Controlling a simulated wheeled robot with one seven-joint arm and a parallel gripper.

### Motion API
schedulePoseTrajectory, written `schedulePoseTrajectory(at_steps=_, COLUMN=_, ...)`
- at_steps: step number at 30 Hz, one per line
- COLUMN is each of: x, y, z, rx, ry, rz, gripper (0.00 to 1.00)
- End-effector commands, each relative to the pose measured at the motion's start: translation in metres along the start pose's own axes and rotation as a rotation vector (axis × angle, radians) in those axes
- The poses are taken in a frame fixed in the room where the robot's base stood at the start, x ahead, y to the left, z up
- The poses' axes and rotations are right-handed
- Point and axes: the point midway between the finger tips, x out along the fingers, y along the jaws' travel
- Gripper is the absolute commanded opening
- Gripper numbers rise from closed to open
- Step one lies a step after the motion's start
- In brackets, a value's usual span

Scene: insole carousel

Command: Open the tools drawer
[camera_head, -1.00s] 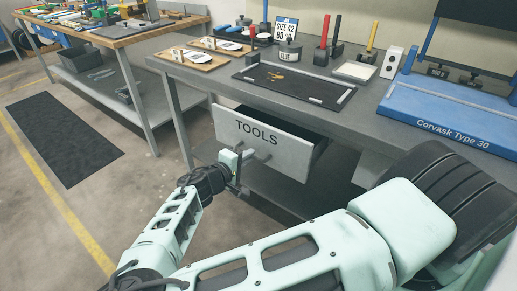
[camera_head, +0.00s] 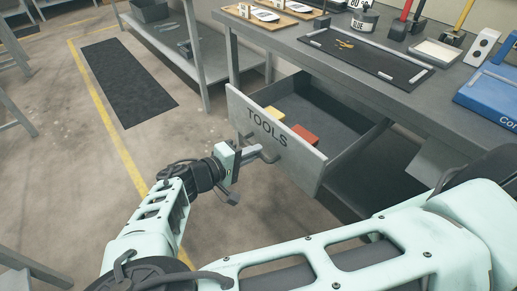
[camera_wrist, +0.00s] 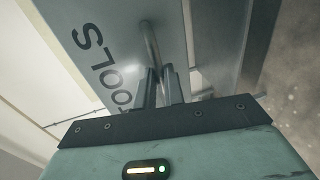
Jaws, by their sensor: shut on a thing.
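The tools drawer (camera_head: 272,140) is a grey box with "TOOLS" on its front, under the grey workbench. It stands pulled well out, and its inside shows. A yellow item (camera_head: 274,113) and an orange-red item (camera_head: 304,134) lie in it. My gripper (camera_head: 254,153) is at the drawer front, shut on the bar handle (camera_head: 270,157). In the wrist view the fingers (camera_wrist: 160,88) close around the handle (camera_wrist: 151,45), with the lettered front (camera_wrist: 110,45) behind it.
The workbench (camera_head: 290,48) above holds a dark mat (camera_head: 365,55), a tin (camera_head: 363,20) and a blue press base (camera_head: 490,95). Another bench with a lower shelf (camera_head: 190,45) stands at the back left. The floor left of the drawer is clear, with a black mat (camera_head: 125,80).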

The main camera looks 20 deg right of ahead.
Motion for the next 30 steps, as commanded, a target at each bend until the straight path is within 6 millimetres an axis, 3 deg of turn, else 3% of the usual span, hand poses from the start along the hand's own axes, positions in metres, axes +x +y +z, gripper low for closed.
schedulePoseTrajectory(at_steps=10, x=-0.001, y=0.0, z=-0.001, rx=0.0, ry=0.002, rz=-0.001, gripper=0.0)
schedulePoseTrajectory(at_steps=12, x=-0.001, y=0.0, z=-0.001, rx=0.0, ry=0.002, rz=0.0, gripper=0.27)
schedulePoseTrajectory(at_steps=13, x=-0.001, y=0.0, z=-0.001, rx=0.0, ry=0.002, rz=0.0, gripper=0.32)
schedulePoseTrajectory(at_steps=26, x=-0.001, y=0.0, z=0.0, rx=0.0, ry=0.001, rz=0.0, gripper=0.32)
schedulePoseTrajectory(at_steps=30, x=-0.012, y=-0.001, z=-0.001, rx=0.0, ry=0.002, rz=-0.002, gripper=0.32)
